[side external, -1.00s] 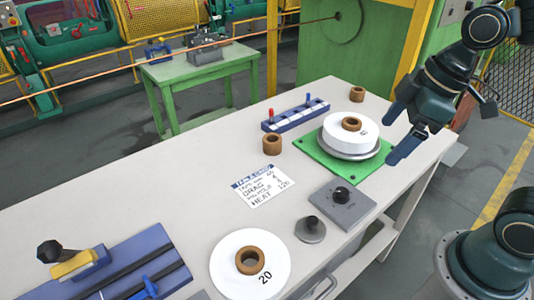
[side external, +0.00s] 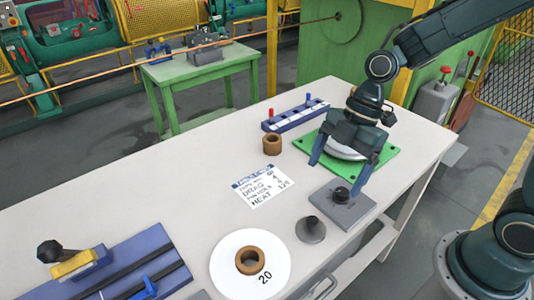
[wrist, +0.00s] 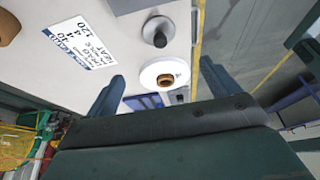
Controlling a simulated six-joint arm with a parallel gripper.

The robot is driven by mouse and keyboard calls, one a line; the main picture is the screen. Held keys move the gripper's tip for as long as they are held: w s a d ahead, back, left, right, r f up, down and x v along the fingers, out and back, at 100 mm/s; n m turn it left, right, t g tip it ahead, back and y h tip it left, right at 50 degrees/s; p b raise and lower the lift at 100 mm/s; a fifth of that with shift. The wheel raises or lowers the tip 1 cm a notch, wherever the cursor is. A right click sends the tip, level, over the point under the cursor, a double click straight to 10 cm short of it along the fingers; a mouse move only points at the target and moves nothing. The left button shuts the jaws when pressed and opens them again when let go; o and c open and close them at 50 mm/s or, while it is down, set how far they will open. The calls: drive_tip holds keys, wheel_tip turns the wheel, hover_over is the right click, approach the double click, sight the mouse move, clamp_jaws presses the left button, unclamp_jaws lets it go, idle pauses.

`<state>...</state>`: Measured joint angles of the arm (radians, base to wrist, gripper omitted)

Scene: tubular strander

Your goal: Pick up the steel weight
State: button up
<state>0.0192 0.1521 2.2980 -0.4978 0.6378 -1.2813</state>
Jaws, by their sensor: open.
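A round grey steel weight (side external: 310,229) with a black knob sits on the table, left of a dark square plate (side external: 343,206) that also bears a black knob. The round weight shows in the wrist view (wrist: 158,31) near the top, beyond my fingertips. My gripper (side external: 341,174) is open and empty, pointing down at the near side of the green plate (side external: 388,152). It stands behind and above the square plate, apart from the round weight.
A white spool marked 20 (side external: 232,278) lies at the table's front. A brown ring (side external: 272,145), a printed card (side external: 263,187) and a blue rack with pegs (side external: 296,113) lie left of my gripper. A blue fixture (side external: 120,265) is at lower left.

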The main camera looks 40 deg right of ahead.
sight(313, 220)
drive_tip(key=shift+f, duration=0.1)
drive_tip(key=shift+x, duration=4.2)
drive_tip(key=shift+f, duration=0.1)
drive_tip(key=shift+x, duration=2.5)
drive_tip(key=shift+s+d, duration=0.1)
drive_tip(key=shift+c, duration=0.5)
drive_tip(key=c, duration=1.2)
drive_tip(key=shift+o, duration=0.2)
wheel_tip(313, 220, up, 20)
